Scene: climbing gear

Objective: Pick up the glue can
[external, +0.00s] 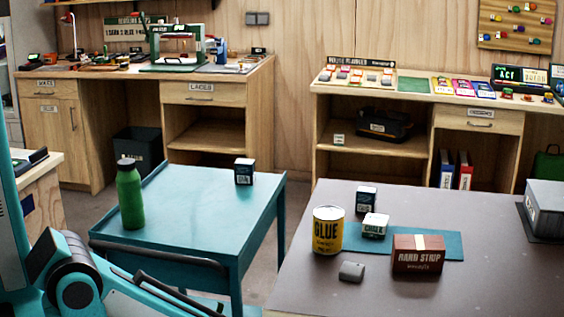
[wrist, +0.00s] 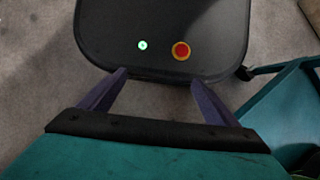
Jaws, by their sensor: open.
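The glue can (external: 328,230) is a yellow cylinder with a dark label band reading GLUE and a pale lid. It stands upright near the left edge of the dark grey table (external: 430,292) in the external view. My gripper (wrist: 157,80) shows in the wrist view with its two purple fingers apart and nothing between them. It points down over my own dark base with a green light and a red button. The can does not show in the wrist view, and my gripper's fingers do not show in the external view.
Beside the can are a white chalk block (external: 375,225), a dark box (external: 366,199), a grey block (external: 352,272) and a brown HAND STRIP box (external: 418,254). A teal cart (external: 200,192) carries a green bottle (external: 130,194) and a dark box (external: 244,171). A floor gap separates cart and table.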

